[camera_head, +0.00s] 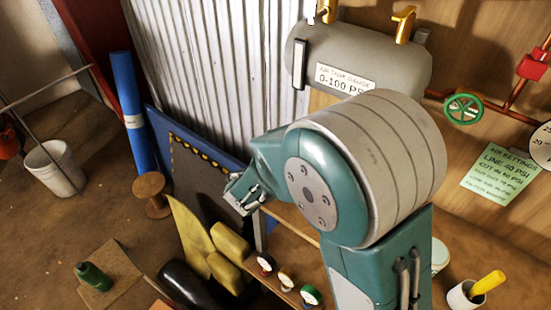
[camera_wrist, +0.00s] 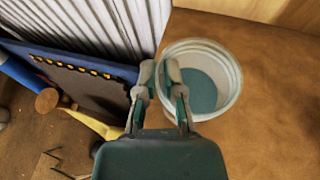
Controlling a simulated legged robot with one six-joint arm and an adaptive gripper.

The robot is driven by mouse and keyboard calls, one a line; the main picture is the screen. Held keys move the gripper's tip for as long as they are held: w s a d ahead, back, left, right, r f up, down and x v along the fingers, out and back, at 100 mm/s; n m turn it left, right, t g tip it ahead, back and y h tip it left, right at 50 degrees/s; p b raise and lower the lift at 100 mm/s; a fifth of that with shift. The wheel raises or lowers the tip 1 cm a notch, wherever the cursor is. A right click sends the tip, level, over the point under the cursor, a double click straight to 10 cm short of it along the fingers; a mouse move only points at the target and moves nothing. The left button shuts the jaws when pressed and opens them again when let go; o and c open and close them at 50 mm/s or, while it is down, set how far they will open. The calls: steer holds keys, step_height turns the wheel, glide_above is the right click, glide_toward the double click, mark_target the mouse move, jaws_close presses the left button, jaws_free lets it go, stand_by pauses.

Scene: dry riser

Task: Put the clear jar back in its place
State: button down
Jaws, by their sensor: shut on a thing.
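The clear jar (camera_wrist: 233,88) is a wide, see-through round vessel with a grey-green bottom inside. It is at the upper middle right of the wrist view, over a brown surface. My gripper (camera_wrist: 161,76) is at the jar's left side, shut on its wall near the rim. The right finger overlaps the jar's opening and the left finger is outside. I cannot tell whether the jar's base touches the surface.
A white cup (camera_head: 458,297) with a yellow handle stands at lower right. Small gauges (camera_head: 311,295) sit on a wooden ledge. A grey tank (camera_head: 400,62) and a green-wheeled valve (camera_head: 463,108) are at the back. A blue-edged dark board (camera_wrist: 90,85) leans left of my gripper.

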steer(key=c, duration=0.8)
jaws_free()
steer(key=shift+f, duration=0.1)
steer(key=shift+o, duration=0.2)
steer(key=v, duration=1.2)
steer(key=s+d+r+m+g+h, duration=0.1)
steer(key=s+d+r+m+g, duration=0.2)
steer(key=d+m, duration=0.55)
steer(key=s+d+r+m+g, duration=0.1)
steer(key=s+d+m+g, duration=0.3)
steer(key=d+m, duration=0.45)
steer(key=s+d+r+m+y, duration=0.1)
steer(key=s+r+m+y, duration=0.1)
steer(key=s+m, duration=0.2)
steer(key=s+d+r+m+y, duration=0.1)
steer(key=s+r+m+y, duration=0.1)
steer(key=m, duration=0.8)
steer(key=shift+s+r+m+y, duration=0.4)
steer(key=shift+s+y, duration=0.4)
steer(key=shift+s, duration=0.4)
steer(key=shift+d, duration=0.15)
